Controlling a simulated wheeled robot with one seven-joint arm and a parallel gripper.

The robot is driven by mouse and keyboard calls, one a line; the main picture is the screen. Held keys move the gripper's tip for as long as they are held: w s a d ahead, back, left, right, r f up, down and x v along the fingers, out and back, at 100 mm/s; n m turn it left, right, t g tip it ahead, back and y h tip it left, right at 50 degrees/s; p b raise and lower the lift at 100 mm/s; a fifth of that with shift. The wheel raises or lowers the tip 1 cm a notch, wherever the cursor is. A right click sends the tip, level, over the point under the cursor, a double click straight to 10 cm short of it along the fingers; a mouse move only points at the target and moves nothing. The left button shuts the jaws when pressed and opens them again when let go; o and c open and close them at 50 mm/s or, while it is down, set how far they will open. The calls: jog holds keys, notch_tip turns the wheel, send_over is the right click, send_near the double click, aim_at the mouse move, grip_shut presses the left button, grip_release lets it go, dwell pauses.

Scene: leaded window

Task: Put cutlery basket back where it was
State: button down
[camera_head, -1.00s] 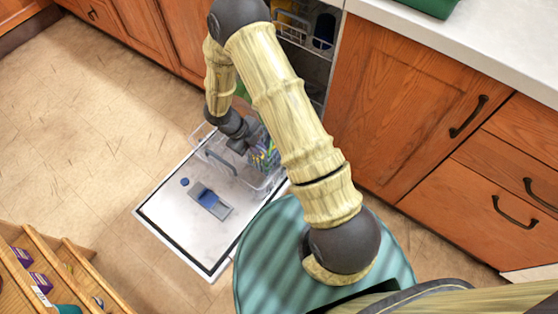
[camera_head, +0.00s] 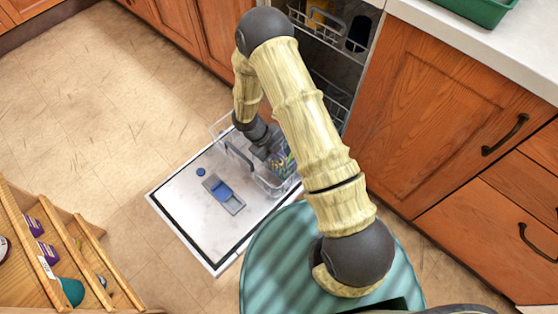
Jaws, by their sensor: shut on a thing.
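The cutlery basket (camera_head: 238,158) is a clear box with a grey handle and some colourful cutlery (camera_head: 283,161) in it. It is over the inner face of the lowered dishwasher door (camera_head: 190,205), near the dishwasher opening. My gripper (camera_head: 262,150) reaches down into the basket area and is shut on the basket. The fingertips are small and partly hidden by the arm and the basket. I cannot tell whether the basket touches the door.
The dishwasher's racks (camera_head: 335,40) show behind my arm. A wooden cabinet (camera_head: 450,110) and a white counter with a green tray (camera_head: 478,10) are at the right. A wooden shelf (camera_head: 50,260) is at the lower left. The floor (camera_head: 85,110) at the left is clear.

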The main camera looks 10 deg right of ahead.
jog(key=shift+f+b, duration=0.85)
jog(key=shift+f, duration=1.1)
jog(key=shift+r, duration=0.1)
jog(key=c, duration=1.5)
grip_release()
jog(key=p+v, duration=0.4)
jog(key=v, duration=0.8)
jog(key=shift+p, duration=0.35)
jog(key=shift+a, duration=0.1)
